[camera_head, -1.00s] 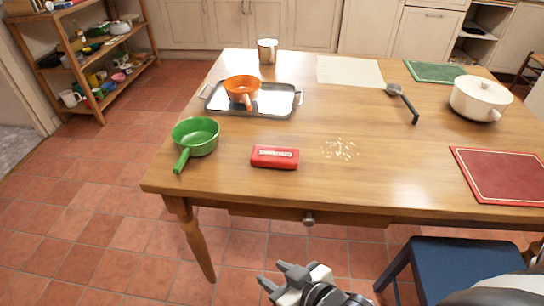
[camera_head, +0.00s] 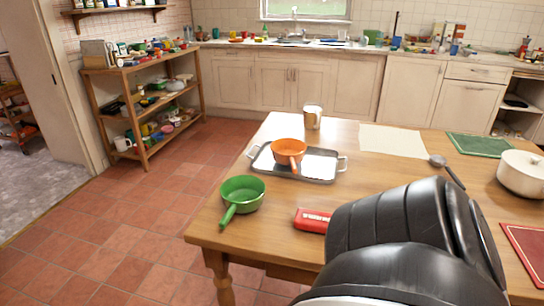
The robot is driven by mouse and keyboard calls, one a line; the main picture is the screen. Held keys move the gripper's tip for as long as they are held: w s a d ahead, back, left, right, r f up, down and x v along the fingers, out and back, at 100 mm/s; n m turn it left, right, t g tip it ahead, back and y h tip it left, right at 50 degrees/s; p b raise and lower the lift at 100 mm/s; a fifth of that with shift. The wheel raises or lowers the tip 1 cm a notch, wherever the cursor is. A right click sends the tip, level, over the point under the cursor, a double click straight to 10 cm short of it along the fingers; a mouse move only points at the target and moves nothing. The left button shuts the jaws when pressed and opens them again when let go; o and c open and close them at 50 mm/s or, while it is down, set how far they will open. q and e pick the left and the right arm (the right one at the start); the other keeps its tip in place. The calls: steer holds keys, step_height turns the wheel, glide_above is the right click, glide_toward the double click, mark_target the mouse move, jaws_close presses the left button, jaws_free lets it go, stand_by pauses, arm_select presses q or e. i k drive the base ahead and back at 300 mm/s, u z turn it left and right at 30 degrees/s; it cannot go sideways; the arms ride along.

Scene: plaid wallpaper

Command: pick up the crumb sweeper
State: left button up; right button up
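The crumb sweeper (camera_head: 311,221) is a red block with white lettering. It lies on the wooden table (camera_head: 215,222) near the front edge, right of the green pan. My dark arm covers its right end and the table area beyond it, where the crumbs were seen earlier. The arm link fills the lower right of the head view. Neither gripper's fingers show, so I cannot see how they stand to the sweeper.
A green pan (camera_head: 243,190) stands at the table's left corner. Behind it are a metal tray (camera_head: 262,162) with an orange pan (camera_head: 289,151) and a metal cup (camera_head: 312,117). A white pot (camera_head: 522,174), ladle (camera_head: 447,170) and red mat (camera_head: 527,250) are right. Floor left is clear.

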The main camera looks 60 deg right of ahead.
mark_target(312, 220)
steer(key=u, duration=0.05)
steer(key=i, duration=1.3)
steer(key=z, duration=2.3)
